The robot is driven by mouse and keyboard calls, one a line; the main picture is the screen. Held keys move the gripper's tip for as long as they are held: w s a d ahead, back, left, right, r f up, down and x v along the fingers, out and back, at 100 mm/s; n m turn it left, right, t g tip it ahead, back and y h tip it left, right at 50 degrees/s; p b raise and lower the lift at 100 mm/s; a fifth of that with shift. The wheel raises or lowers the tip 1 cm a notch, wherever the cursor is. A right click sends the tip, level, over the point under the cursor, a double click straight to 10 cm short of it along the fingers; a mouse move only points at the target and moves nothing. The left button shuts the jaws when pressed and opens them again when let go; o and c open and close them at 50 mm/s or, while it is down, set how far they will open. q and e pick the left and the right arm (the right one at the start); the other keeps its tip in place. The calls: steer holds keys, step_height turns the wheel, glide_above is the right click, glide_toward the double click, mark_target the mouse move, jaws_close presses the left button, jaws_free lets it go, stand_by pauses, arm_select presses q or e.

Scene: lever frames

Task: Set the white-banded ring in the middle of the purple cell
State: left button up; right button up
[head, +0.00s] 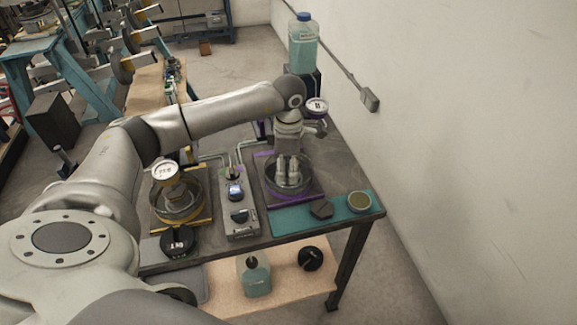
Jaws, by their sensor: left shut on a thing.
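The purple cell (298,200) is the purple-edged station with a round glassy dish on the right half of the bench. My left gripper (288,180) points down into this dish, with its fingers low inside the rim. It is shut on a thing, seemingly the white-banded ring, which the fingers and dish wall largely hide. I cannot make out the white band or tell whether the ring touches the dish floor. My right gripper is not in view.
A yellow-edged cell (182,221) with a dish and gauge stands left. A grey control box (239,205) sits between the cells. A teal mat (290,220) holds a dark block (321,209) and a round tin (359,202). A bottle (303,45) stands behind, near the wall.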

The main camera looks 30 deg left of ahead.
arm_select(q)
steer(key=o, duration=1.2)
step_height(320, 180, up, 12)
steer(key=shift+f, duration=0.1)
